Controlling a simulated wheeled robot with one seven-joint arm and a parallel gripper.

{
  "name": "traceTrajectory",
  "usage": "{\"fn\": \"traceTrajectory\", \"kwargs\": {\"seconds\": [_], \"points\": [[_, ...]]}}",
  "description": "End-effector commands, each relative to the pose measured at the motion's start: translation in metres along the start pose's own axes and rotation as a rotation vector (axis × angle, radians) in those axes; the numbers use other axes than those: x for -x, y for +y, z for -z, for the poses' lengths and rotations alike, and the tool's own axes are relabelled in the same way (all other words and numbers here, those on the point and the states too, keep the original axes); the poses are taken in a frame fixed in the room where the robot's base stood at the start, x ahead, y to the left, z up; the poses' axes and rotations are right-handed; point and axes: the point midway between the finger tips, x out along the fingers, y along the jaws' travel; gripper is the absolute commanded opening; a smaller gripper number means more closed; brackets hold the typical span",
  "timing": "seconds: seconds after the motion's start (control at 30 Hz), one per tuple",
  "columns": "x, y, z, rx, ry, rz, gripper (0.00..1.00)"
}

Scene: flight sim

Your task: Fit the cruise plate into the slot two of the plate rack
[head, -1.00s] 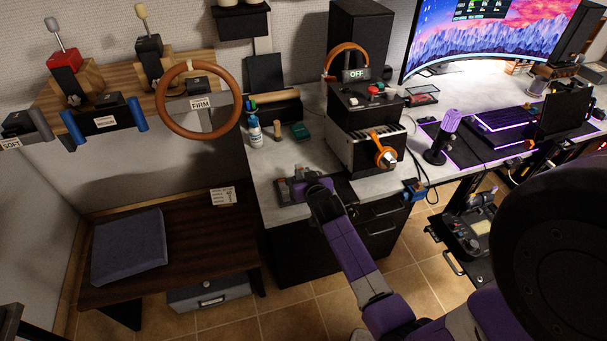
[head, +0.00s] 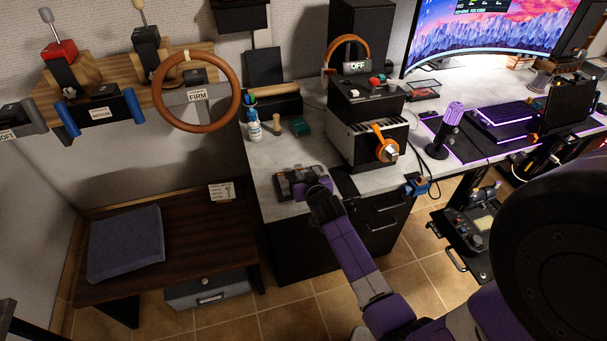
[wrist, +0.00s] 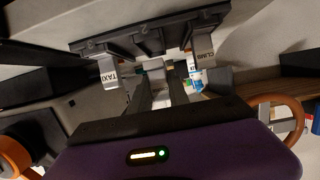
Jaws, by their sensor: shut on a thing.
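The dark plate rack (head: 284,187) stands on the left front part of the grey desk. In the wrist view its dark bar (wrist: 125,42) runs across the top, with a grey plate marked TAXI (wrist: 108,72) at left and one marked CLIMB (wrist: 194,68) at right. My gripper (head: 319,187) is at the rack's right side. In the wrist view my gripper (wrist: 158,72) is shut on a grey plate (wrist: 159,92) between those two. I take it for the cruise plate; its label cannot be read. I cannot tell whether it is seated in a slot.
A black box with an orange handle (head: 366,135) stands to the right. A low wooden bench (head: 195,255) is at left. Some bare desk (head: 265,160) lies around the rack.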

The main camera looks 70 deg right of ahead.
Motion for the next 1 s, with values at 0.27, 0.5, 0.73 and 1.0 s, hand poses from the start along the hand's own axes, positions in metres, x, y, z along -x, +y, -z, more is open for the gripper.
{"fn": "traceTrajectory", "kwargs": {"seconds": [0.27,0.5,0.73,1.0], "points": [[-0.006,0.0,-0.013,0.0,0.001,0.0,0.0],[-0.01,0.0,-0.023,0.001,0.001,0.0,0.0],[-0.011,0.0,-0.026,0.0,0.001,0.0,0.0],[-0.011,0.0,-0.026,0.0,0.001,0.0,0.25]]}}
